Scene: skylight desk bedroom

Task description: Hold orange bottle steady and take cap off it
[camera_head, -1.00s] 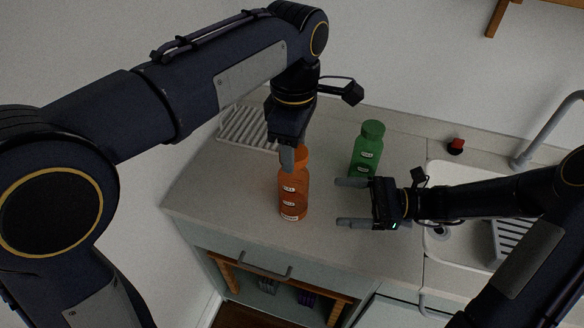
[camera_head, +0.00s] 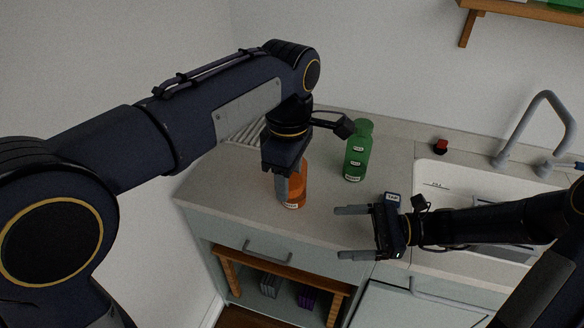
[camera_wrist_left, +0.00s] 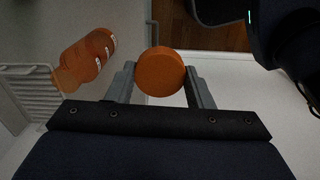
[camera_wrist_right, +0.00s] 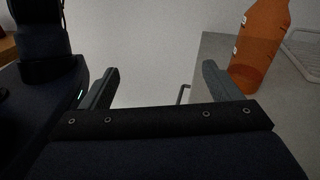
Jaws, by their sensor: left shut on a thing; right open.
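The orange bottle (camera_head: 298,188) stands upright on the counter, partly hidden behind my left gripper (camera_head: 283,190) in the head view. In the left wrist view the bottle (camera_wrist_left: 88,58) stands to the left with its neck bare. My left gripper is shut on the round orange cap (camera_wrist_left: 160,72), which is apart from the bottle. My right gripper (camera_head: 345,232) is open and empty, near the counter's front edge, to the right of the bottle. In the right wrist view the bottle (camera_wrist_right: 262,45) is beyond the right finger, not between the fingers.
A green bottle (camera_head: 357,152) stands behind and to the right. A grey rack (camera_head: 240,128) lies at the back left.

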